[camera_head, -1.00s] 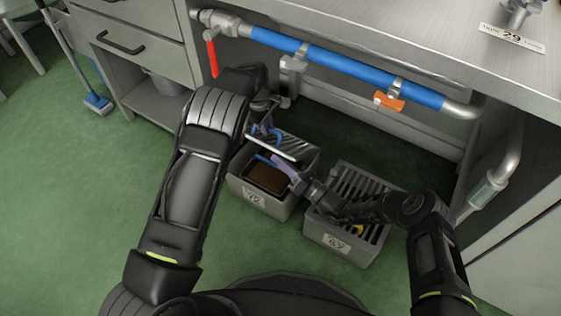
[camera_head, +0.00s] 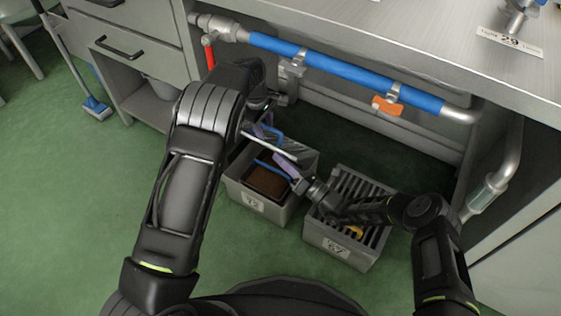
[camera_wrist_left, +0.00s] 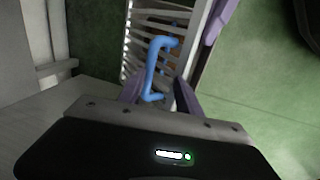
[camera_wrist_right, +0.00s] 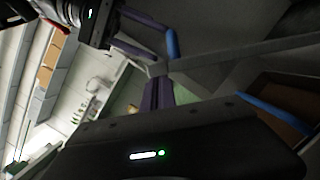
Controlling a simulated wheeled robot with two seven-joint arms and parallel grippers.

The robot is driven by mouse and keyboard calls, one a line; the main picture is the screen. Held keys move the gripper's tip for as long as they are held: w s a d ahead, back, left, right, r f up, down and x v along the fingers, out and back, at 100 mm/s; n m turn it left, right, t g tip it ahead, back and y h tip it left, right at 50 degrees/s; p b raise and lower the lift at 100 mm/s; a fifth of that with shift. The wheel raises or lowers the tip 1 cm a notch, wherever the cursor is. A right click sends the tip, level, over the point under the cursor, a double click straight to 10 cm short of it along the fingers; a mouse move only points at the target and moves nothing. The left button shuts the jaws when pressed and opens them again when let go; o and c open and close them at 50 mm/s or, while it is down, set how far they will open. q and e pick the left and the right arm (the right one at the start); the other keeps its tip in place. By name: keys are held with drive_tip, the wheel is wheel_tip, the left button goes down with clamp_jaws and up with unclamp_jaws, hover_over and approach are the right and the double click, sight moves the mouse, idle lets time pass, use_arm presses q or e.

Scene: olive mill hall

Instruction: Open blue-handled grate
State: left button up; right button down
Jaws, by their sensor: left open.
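The grate (camera_head: 290,150) of the left grey box (camera_head: 260,199) is raised and tilted up, uncovering a brown filling. Its blue handle (camera_head: 272,131) stands out from the grate, and shows in the left wrist view (camera_wrist_left: 153,68) and the right wrist view (camera_wrist_right: 172,43). My left gripper (camera_wrist_left: 158,92) is open, its purple fingers on either side of the handle's near end. My right gripper (camera_head: 284,165) is below the grate's raised edge, over the box. Its purple fingers (camera_wrist_right: 158,92) look closed together, tips at or near that edge; contact is unclear.
A second grey box (camera_head: 338,243) with a dark slatted grate stands on the right, partly under my right arm. A blue pipe (camera_head: 345,68) with a red lever (camera_head: 209,52) and orange tag (camera_head: 386,106) runs above, below the steel bench top. Green floor is free at left.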

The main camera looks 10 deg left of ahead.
use_arm(q)
drive_tip(key=r, duration=0.3)
drive_tip(key=shift+s+a+r, duration=0.1)
drive_tip(key=shift+s+r, duration=0.15)
drive_tip(key=shift+r, duration=0.3)
